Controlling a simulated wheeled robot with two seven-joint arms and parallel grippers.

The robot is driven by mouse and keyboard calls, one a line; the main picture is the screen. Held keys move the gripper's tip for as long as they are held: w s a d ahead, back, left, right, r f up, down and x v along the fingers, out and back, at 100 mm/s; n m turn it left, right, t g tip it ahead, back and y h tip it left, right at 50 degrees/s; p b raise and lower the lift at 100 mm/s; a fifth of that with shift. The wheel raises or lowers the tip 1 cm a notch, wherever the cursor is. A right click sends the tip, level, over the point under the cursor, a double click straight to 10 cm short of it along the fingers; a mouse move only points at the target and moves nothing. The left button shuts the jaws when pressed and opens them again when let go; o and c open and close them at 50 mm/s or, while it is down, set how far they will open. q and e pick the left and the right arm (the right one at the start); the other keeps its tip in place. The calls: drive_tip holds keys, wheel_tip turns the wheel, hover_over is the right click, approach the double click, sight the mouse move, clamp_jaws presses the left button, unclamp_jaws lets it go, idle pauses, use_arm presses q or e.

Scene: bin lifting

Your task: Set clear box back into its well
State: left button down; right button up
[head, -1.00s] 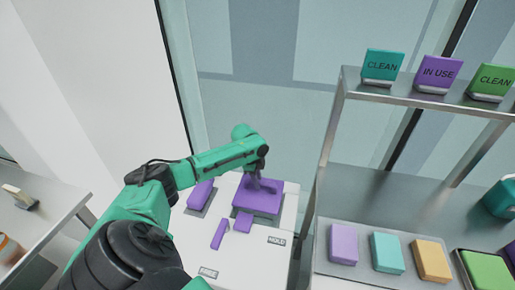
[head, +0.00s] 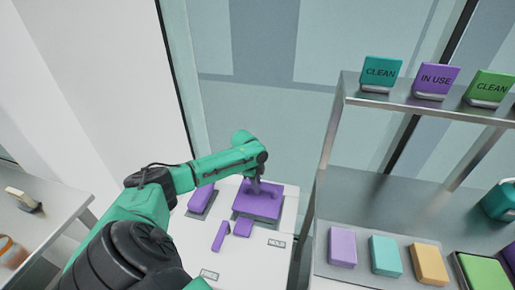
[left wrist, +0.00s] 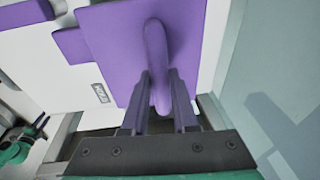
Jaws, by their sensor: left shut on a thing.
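No clear box is recognisable; the thing in hand is a flat purple block (head: 257,207) with a raised purple handle (left wrist: 155,50). My left gripper (head: 262,187) is shut on this handle, above the white top; its two dark fingers (left wrist: 160,95) straddle the handle in the left wrist view. A darker edge shows around the block in the head view; I cannot tell whether it is seated or slightly raised. My right gripper is not in view.
Smaller purple pieces (head: 201,196), (head: 221,236), (head: 243,228) lie on the white top (head: 240,262) beside the block. A metal shelf (head: 430,108) with coloured boxes and signs stands close on the right. A grey table (head: 55,222) is at left. Glass is behind.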

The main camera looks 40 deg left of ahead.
use_arm(q)
drive_tip(key=shift+f, duration=0.3)
idle(0.5)
idle(0.6)
drive_tip(key=c, duration=0.6)
unclamp_jaws()
drive_tip(key=shift+s, duration=0.1)
wheel_tip(320, 180, up, 14)
drive_tip(key=s+a+b, duration=0.1)
drive_tip(key=s, duration=0.1)
drive_tip(key=shift+s+a, duration=0.15)
drive_tip(key=shift+s, duration=0.05)
